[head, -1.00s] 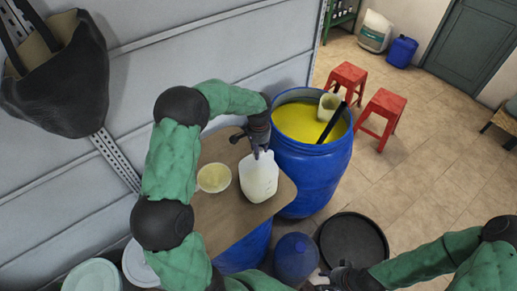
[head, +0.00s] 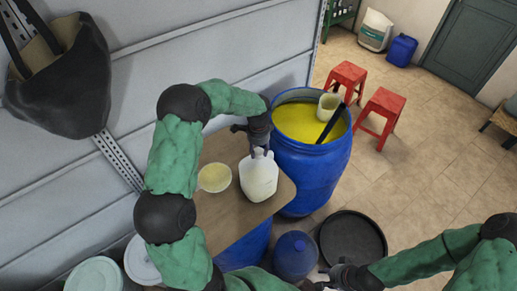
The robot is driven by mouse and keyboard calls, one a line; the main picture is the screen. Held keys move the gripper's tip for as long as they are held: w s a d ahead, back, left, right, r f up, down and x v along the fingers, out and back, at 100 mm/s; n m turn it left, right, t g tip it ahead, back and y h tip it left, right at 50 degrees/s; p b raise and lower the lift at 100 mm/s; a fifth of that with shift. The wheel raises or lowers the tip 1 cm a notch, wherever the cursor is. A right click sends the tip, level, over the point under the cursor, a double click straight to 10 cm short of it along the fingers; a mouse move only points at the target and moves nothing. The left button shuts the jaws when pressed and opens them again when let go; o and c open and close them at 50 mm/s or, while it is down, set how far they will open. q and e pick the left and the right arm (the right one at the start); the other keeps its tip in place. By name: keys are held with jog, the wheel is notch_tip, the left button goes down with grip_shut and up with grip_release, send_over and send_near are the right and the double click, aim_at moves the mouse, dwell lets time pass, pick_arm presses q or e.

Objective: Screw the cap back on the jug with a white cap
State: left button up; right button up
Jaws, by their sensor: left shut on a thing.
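The white translucent jug (head: 259,181) stands upright on a brown board (head: 225,226) beside the open drum. My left gripper (head: 259,154) points down over the jug's neck, shut on a small white piece that looks like the white cap (head: 259,152). The fingers hide most of the cap and the mouth, so I cannot tell whether the cap is seated on the threads. My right gripper (head: 334,277) is low at the bottom, by a blue jug (head: 295,256); its fingers are too small and dark to read.
A bowl of pale yellow stuff (head: 214,178) sits left of the jug. The blue drum (head: 312,175) of yellow liquid, with a pale pitcher (head: 329,105) and a dark stick in it, stands close right. A black round tray (head: 352,239) and red stools (head: 384,113) are further right.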

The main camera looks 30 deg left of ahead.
pick_arm(q)
jog(key=m, duration=0.3)
jog(key=shift+s+f+p, duration=0.1)
jog(key=shift+f+p, duration=0.05)
jog(key=shift+p, duration=0.2)
jog(key=shift+d, duration=0.1)
jog(key=o, duration=0.5)
jog(key=shift+r, duration=0.2)
jog(key=n+b, duration=0.2)
jog(key=n, duration=0.1)
jog(key=shift+r+n+b, duration=0.1)
jog(key=shift+n+b, duration=0.4)
jog(key=shift+n, duration=0.8)
